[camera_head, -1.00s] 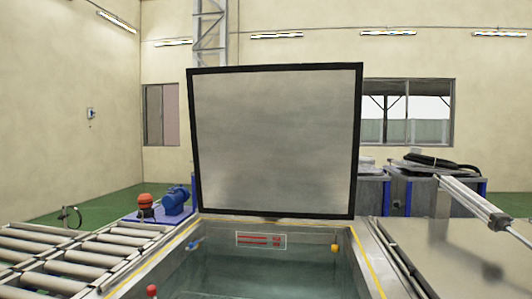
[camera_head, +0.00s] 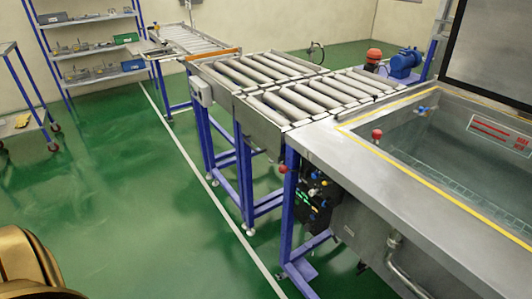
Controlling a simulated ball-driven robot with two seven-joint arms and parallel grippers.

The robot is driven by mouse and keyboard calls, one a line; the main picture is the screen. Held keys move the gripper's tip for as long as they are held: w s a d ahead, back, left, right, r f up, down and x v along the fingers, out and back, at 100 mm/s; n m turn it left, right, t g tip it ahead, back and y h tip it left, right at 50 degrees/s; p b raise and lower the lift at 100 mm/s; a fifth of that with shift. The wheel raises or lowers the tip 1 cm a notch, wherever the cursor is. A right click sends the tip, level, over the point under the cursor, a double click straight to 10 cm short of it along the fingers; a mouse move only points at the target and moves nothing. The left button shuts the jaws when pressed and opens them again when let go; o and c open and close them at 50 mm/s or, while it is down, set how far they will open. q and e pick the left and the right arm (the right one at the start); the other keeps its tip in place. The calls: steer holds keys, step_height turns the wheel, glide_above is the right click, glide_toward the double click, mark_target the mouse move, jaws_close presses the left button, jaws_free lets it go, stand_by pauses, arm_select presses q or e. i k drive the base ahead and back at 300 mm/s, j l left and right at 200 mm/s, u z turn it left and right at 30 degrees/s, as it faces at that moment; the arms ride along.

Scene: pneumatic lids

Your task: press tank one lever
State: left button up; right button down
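The tank (camera_head: 330,145) is at the right, with a steel rim edged in yellow and clear water inside. Its lid (camera_head: 490,45) stands raised at the upper right, cut off by the frame edge. A red ball knob (camera_head: 283,168) sits at the tank's front left corner, near a dark valve block (camera_head: 316,200) with small coloured parts and green lights. Another red knob (camera_head: 377,134) stands at the tank's inner left edge. I cannot tell which of these is the lever. Neither of my grippers is in view.
A roller conveyor (camera_head: 262,108) on blue legs adjoins the tank's left side. A shelf rack (camera_head: 95,47) and a wheeled blue cart (camera_head: 30,85) stand at the back left. A blue motor (camera_head: 404,64) is behind the tank. The green floor (camera_head: 130,200) at the left is clear.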

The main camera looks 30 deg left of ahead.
mark_target(284, 168)
steer(key=k+j+u, duration=0.1)
steer(key=u, duration=0.65)
